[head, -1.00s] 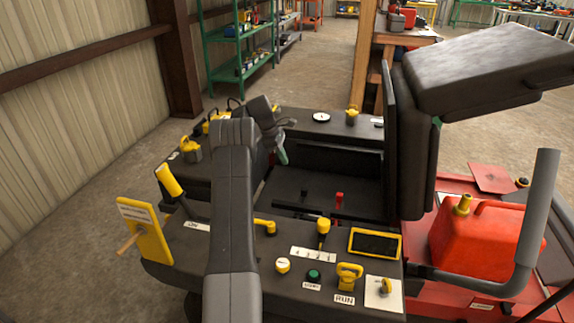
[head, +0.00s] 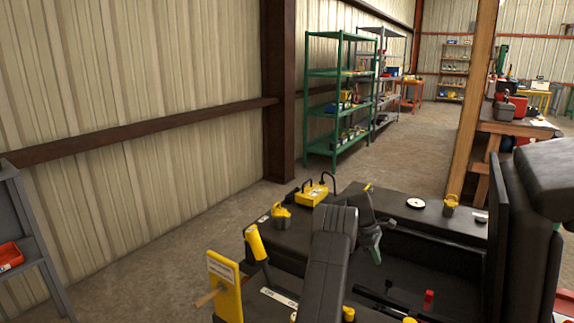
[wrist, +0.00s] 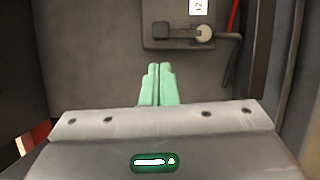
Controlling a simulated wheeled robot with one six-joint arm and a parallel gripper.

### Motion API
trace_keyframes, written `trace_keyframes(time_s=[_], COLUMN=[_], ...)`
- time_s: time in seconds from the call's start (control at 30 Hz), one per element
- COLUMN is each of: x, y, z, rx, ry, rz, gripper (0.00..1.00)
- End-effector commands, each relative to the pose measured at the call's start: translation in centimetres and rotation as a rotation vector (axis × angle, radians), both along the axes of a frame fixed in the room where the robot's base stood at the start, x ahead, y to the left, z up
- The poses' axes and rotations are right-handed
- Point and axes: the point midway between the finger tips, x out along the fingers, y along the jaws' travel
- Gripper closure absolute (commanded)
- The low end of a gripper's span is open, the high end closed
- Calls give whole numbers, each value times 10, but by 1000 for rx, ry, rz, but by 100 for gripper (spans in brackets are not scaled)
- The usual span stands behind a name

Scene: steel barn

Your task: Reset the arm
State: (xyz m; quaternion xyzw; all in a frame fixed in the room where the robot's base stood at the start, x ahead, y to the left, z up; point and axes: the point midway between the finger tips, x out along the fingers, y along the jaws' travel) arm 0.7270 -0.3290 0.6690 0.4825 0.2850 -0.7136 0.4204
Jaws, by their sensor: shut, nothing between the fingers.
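My gripper (head: 377,250) hangs over the dark footwell of the machine, at the end of my grey arm. Its pale green fingers (wrist: 159,84) are pressed together in the wrist view, with nothing between them. Beyond the fingertips the wrist view shows a dark panel with a small lever with a round pale knob (wrist: 204,34) and a white label (wrist: 198,7). The fingertips appear apart from that panel.
The machine's consoles carry a yellow-handled lever (head: 256,243), a yellow box (head: 312,194), a gauge (head: 415,203) and a red lever (head: 428,296). A dark upright panel (head: 497,235) stands right of the footwell. A green shelf (head: 338,110) stands behind on open floor.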

Motion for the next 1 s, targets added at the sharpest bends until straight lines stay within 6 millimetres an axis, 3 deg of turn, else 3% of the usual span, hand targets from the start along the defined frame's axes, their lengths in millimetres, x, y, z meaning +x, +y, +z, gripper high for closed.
trace_keyframes(time_s=[0.2, 0.8, 1.0], x=[-9, -20, -24], y=[-15, 19, 27], z=[-44, -68, -68], rx=[1, 1, 1], ry=[2, 0, -1], rz=[-2, 424, 544], gripper=[100, 100, 100])
